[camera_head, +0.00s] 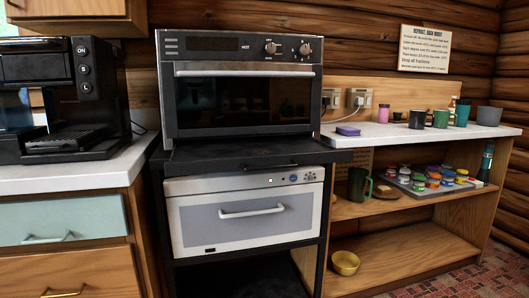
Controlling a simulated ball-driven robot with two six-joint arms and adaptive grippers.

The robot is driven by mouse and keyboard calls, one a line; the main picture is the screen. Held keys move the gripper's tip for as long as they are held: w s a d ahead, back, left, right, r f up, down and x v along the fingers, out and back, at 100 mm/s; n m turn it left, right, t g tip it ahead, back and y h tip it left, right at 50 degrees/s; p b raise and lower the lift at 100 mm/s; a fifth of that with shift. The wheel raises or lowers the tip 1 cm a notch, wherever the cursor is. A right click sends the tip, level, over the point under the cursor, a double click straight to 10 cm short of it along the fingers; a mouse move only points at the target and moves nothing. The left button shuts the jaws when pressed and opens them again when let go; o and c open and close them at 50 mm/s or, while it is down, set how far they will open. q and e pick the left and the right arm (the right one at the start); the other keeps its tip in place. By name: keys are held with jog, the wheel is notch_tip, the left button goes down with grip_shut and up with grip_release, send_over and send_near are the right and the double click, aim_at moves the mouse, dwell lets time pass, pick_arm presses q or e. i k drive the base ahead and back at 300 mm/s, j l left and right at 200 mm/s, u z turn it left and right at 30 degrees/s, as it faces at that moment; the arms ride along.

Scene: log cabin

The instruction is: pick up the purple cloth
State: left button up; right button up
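A small purple cloth (348,131), looking like a folded block, lies on the white countertop (400,136) just right of the upper oven, near the counter's front left edge. It shows only in the head view and is small there. Neither of my grippers is in view.
Mugs and cups (440,118) stand along the right of the counter. The upper oven (240,85) sits left of the cloth, above a second oven (244,210). A coffee machine (60,95) stands far left. The shelf below holds several jars on a tray (408,188). A gold bowl (345,263) is lower.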

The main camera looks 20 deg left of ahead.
aim_at(348, 131)
jog(key=u, duration=0.7)
jog(key=i+l+u, duration=0.3)
jog(key=l+u, duration=0.3)
jog(key=i+l+u, duration=0.15)
jog(key=l+u, duration=0.5)
jog(key=l, duration=0.2)
jog(key=i+l, duration=0.05)
